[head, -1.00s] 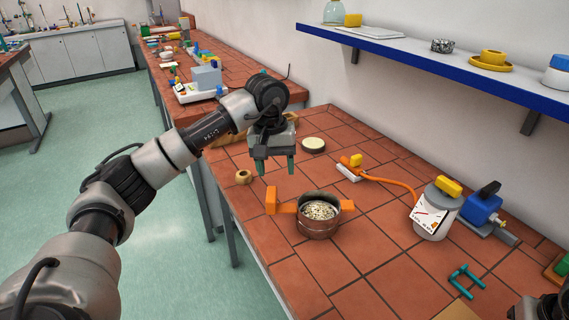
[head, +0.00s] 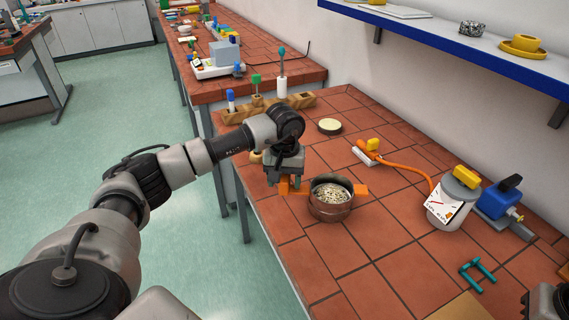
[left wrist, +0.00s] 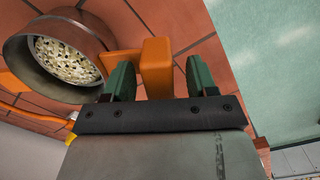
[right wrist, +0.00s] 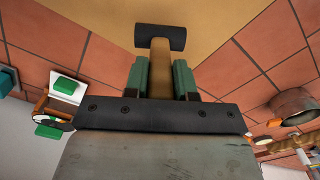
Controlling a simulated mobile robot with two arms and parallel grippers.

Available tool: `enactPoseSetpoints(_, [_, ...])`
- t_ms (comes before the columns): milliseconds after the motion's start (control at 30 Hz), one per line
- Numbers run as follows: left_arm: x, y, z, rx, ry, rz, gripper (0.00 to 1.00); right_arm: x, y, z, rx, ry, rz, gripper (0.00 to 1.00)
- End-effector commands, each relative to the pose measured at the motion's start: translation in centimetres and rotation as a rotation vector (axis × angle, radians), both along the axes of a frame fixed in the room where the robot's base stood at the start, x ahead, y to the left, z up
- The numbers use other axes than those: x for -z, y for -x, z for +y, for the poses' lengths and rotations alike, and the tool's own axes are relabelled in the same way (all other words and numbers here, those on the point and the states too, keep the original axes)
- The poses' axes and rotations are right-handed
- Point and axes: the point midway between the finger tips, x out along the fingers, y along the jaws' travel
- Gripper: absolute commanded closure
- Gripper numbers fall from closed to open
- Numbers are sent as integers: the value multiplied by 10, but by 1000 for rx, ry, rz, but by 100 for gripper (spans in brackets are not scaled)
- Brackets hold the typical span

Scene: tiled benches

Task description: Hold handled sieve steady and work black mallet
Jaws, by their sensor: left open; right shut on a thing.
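The handled sieve (head: 331,212) is a round brown vessel with orange grips, full of pale speckled grains, on the tiled bench; it also shows in the left wrist view (left wrist: 84,30). My left gripper (head: 287,183) is at its left orange grip. In the left wrist view the green fingers (left wrist: 160,80) stand open on either side of that grip (left wrist: 155,66). In the right wrist view my right gripper (right wrist: 160,78) is shut on the tan handle of the black mallet (right wrist: 160,38). The mallet's head lies beyond the fingertips, over a tan board.
A white jar with a yellow top (head: 452,200), a blue device (head: 498,197) and a teal frame (head: 478,274) stand right of the sieve. An orange hose (head: 405,168) runs behind. A blue-edged shelf (head: 450,48) overhangs the back. Tiles in front of the sieve are clear.

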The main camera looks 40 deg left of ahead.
Motion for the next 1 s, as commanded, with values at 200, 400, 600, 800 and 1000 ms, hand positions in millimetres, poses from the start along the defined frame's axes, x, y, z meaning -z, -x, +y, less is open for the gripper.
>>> enactPoseSetpoints(200, [6,0,0,0,0,-1,43,-2,0,0,0,0,-1,100])
enactPoseSetpoints(400, [6,0,0,0,0,-1,49,-1,0,0,0,0,-1,100])
enactPoseSetpoints(600, [6,0,0,0,0,-1,79,-1,0,0,0,0,-1,100])
enactPoseSetpoints(800, [6,0,0,0,0,-1,100,-1,0,0,0,0,-1,100])
enactPoseSetpoints(1000, [5,0,0,0,0,-1,100,-1,0,0,0,0,-1,100])
